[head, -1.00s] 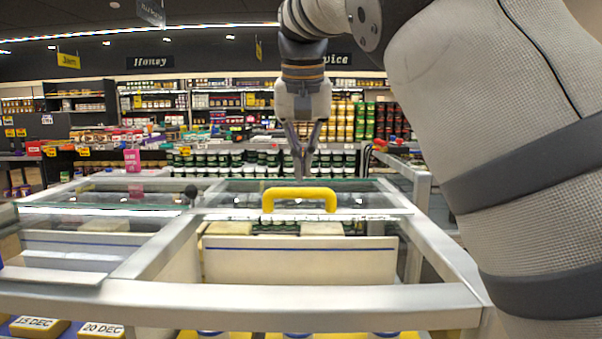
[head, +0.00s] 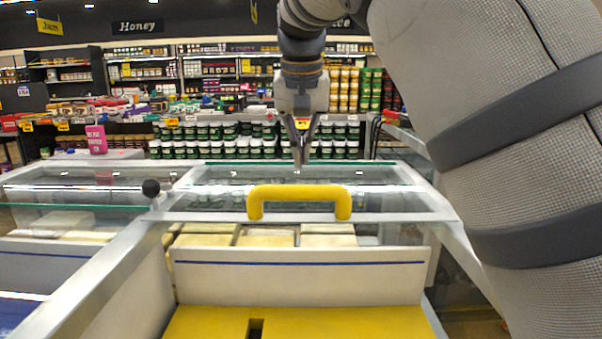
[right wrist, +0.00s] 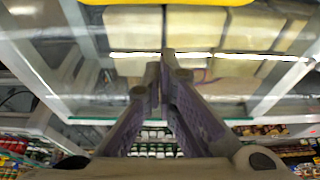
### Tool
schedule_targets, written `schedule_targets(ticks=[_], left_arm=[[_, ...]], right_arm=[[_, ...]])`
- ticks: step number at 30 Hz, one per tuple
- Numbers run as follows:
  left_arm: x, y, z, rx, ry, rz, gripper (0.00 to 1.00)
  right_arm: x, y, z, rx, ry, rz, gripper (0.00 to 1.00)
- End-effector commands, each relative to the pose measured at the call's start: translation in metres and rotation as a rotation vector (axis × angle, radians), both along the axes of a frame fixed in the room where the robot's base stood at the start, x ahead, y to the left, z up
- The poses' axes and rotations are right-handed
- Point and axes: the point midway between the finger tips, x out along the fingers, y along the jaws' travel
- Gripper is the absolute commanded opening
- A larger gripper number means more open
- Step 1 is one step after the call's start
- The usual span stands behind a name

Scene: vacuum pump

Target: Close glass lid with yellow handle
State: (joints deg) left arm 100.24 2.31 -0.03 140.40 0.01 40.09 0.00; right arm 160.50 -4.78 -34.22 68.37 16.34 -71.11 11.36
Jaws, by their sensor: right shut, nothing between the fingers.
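The glass lid (head: 395,203) lies over the far part of the chest freezer, and the near part is uncovered. Its yellow handle (head: 300,191) stands up along the lid's near edge. My right gripper (head: 299,164) is shut and empty, pointing down above the lid on the far side of the handle. A gap shows between its tips and the handle in the picture; whether they touch the glass I cannot tell. In the right wrist view, the shut fingers (right wrist: 163,66) are over the glass, with the handle (right wrist: 160,2) cut off at the top edge. My left gripper is out of view.
A black knob (head: 151,188) stands left of the lid, by a neighbouring glass section. Shelves with jars (head: 235,140) stand behind. My right arm fills the right side.

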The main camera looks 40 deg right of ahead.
Motion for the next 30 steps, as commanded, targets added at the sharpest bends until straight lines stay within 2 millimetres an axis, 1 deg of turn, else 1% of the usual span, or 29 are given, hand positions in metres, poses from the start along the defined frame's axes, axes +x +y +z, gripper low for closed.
schedule_targets(ticks=[1,6,7,9,12,15,26,30], left_arm=[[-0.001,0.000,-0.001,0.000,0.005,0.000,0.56],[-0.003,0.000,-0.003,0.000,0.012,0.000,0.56],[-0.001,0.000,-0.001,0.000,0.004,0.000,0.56],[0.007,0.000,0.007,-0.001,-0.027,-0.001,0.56],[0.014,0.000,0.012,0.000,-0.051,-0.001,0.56],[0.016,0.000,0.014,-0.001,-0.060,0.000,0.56],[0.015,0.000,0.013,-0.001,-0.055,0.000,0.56],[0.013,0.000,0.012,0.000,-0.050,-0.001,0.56]], right_arm=[[0.003,-0.002,-0.013,0.002,0.006,-0.001,0.00],[0.011,-0.009,-0.048,0.001,0.006,-0.001,0.00],[0.009,-0.008,-0.047,0.001,0.001,0.000,0.00],[-0.003,0.001,-0.036,-0.002,-0.010,0.001,0.00],[-0.013,0.010,-0.033,-0.001,-0.012,0.001,0.00],[-0.018,0.014,-0.034,0.000,-0.008,0.001,0.00],[-0.018,0.016,-0.038,0.000,0.000,0.000,0.00],[-0.016,0.016,-0.039,0.000,0.002,0.001,0.00]])
